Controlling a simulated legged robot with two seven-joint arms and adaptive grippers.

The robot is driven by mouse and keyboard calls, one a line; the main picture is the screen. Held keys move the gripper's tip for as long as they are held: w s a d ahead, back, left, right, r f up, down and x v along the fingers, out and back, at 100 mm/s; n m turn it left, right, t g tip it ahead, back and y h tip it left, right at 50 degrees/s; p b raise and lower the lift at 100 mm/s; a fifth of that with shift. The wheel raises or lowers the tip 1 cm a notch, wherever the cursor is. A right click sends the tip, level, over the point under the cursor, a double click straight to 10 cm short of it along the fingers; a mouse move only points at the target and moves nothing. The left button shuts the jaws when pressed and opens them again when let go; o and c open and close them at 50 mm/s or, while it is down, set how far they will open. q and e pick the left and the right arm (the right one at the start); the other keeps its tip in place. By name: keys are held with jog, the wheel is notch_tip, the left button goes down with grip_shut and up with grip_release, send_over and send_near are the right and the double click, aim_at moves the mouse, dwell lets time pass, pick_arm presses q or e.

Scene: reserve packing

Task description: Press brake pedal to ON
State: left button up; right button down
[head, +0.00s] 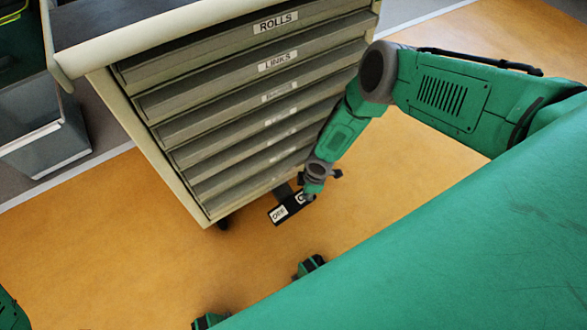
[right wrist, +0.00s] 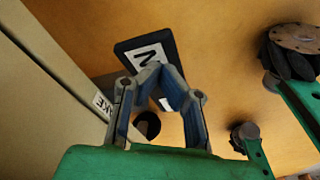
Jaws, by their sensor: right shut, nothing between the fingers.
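My right gripper (head: 309,194) is at the pedal's right end, seen from above. In the right wrist view, its fingertips (right wrist: 158,70) meet with nothing between them, over the pedal (right wrist: 128,51) and its white label with a large letter. I cannot tell whether the tips touch the pedal. My left gripper is not in view.
The drawer cabinet (head: 205,190) has labelled drawers, including ROLLS and LINKS, and stands right behind the pedal. A partial label ending in AKE (right wrist: 104,105) is beside the fingers. A grey bin (head: 45,145) stands at left. The orange floor (head: 130,260) in front is largely clear.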

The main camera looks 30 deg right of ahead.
jog(key=shift+f, duration=1.2)
dwell(0.4)
jog(key=shift+r, duration=0.1)
jog(key=shift+r+p, duration=2.7)
jog(key=shift+r, duration=0.8)
